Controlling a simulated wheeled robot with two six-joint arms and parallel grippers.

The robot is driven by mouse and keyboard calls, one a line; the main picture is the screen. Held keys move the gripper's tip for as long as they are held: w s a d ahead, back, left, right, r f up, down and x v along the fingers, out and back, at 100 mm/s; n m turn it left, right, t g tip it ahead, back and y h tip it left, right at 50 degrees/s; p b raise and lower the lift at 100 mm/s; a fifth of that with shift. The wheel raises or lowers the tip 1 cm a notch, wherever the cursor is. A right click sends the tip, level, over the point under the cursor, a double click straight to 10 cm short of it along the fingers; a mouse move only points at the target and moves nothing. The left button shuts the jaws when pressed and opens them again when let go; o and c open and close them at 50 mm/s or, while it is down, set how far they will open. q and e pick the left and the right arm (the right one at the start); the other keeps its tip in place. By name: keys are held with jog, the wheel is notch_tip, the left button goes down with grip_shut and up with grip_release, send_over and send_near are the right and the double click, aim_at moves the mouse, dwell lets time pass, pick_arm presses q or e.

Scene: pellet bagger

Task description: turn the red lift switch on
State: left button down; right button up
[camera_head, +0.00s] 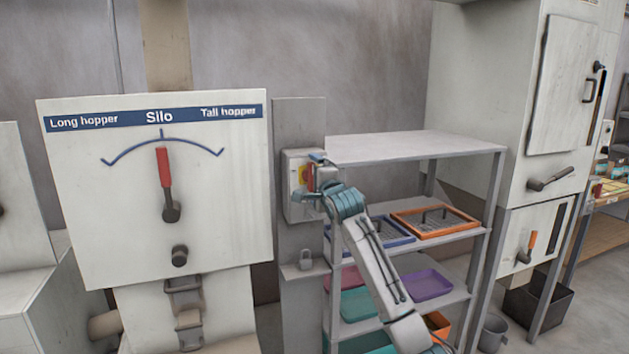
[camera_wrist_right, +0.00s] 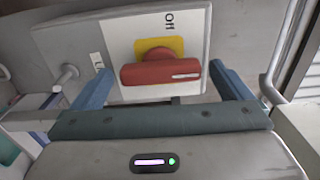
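The red lift switch (camera_head: 310,176) is a red handle on a yellow plate, on a pale box fixed to a grey post. In the right wrist view the red handle (camera_wrist_right: 160,73) lies crosswise, with a white mark near its right end. My left gripper is not in view.
A Silo panel (camera_head: 95,210) with a red-handled lever stands left of the post. A grey shelf rack (camera_head: 430,146) with trays stands close on the right, behind my right arm. A padlock-like fitting (camera_head: 306,260) is below the switch box.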

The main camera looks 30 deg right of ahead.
jog(key=b+v, duration=0.3)
jog(key=v, duration=0.7)
jog(key=shift+s+b, duration=0.4)
